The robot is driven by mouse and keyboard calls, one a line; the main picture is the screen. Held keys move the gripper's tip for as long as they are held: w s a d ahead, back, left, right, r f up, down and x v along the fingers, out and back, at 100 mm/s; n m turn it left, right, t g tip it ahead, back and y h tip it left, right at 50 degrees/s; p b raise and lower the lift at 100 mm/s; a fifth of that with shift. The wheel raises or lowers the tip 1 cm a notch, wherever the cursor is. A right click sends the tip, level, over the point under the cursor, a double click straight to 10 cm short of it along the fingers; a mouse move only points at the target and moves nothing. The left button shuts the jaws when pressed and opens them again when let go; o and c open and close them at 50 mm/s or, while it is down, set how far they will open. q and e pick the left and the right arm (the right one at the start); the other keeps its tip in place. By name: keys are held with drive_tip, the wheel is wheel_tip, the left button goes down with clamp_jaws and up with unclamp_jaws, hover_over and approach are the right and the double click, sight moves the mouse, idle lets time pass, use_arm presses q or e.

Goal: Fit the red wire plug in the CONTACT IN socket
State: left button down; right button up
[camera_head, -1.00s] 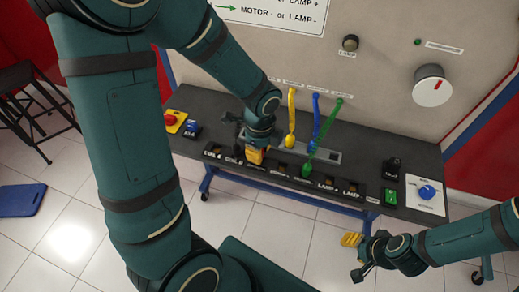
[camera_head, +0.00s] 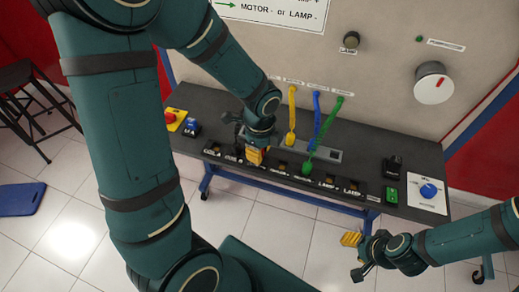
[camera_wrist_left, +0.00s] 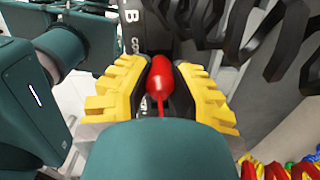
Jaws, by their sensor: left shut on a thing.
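The red wire plug (camera_wrist_left: 160,78) is held between the yellow finger pads of my left gripper (camera_wrist_left: 160,92), its thin red wire trailing toward the camera. In the head view my left gripper (camera_head: 255,157) is down at the black socket strip (camera_head: 327,184), just right of the COIL labels, and the plug is hidden there. The CONTACT IN socket cannot be made out; the gripper covers that part of the strip. In the wrist view the plug's far end points at the dark strip, beside a large "B"; I cannot tell whether it is seated. My right gripper (camera_head: 360,256) is open and empty, in front of the bench.
Yellow (camera_head: 291,115), blue (camera_head: 316,120) and green (camera_head: 325,132) wires stand close to the right of my left gripper. A red stop button (camera_head: 171,118) is at the bench's left. A green switch (camera_head: 392,195) and blue knob (camera_head: 428,191) are at its right.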

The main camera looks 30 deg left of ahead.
use_arm(q)
drive_tip(key=shift+f+b, duration=0.3)
drive_tip(key=shift+f, duration=0.1)
drive_tip(key=c, duration=1.2)
unclamp_jaws()
drive_tip(key=shift+r, duration=0.1)
drive_tip(key=shift+r+p, duration=2.45)
drive_tip(key=shift+r, duration=0.2)
drive_tip(key=shift+r+p, duration=1.15)
drive_tip(key=shift+r, duration=0.2)
drive_tip(key=shift+f, duration=0.1)
